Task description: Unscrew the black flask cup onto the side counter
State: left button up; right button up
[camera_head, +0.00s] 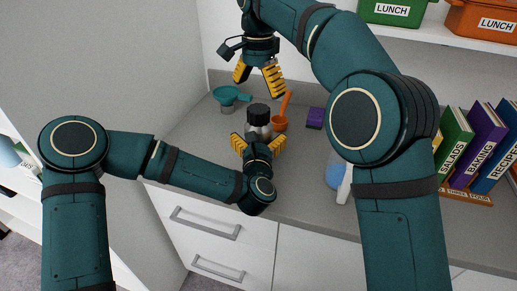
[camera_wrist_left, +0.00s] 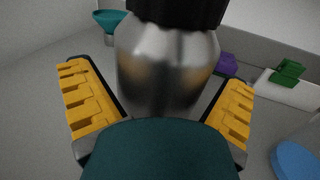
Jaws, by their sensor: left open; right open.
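A silver metal flask (camera_head: 258,131) with a black cup (camera_head: 258,114) on its top stands upright on the grey side counter (camera_head: 310,202). In the left wrist view the flask body (camera_wrist_left: 167,70) fills the middle, with the black cup (camera_wrist_left: 178,10) cut off by the top edge. My left gripper (camera_head: 258,143) is open, its yellow fingers either side of the flask's body, with gaps visible in the wrist view. My right gripper (camera_head: 258,77) is open and empty, above and behind the flask's cup, fingers pointing down.
A teal funnel (camera_head: 230,95) stands left of the flask. An orange scoop (camera_head: 280,120) is close on its right, then a purple sponge (camera_head: 315,117) and a blue-and-white bottle (camera_head: 336,175). Books (camera_head: 478,140) stand at the right. Green (camera_head: 392,11) and orange (camera_head: 484,20) lunch boxes sit on a shelf above.

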aim_at(258, 109)
pick_arm(q)
grip_shut()
pick_arm(e)
jog(key=m, duration=0.4)
jog(key=shift+s, duration=0.1)
jog(key=m, duration=0.4)
jog(key=shift+m, duration=0.3)
jog(key=shift+f, duration=4.05)
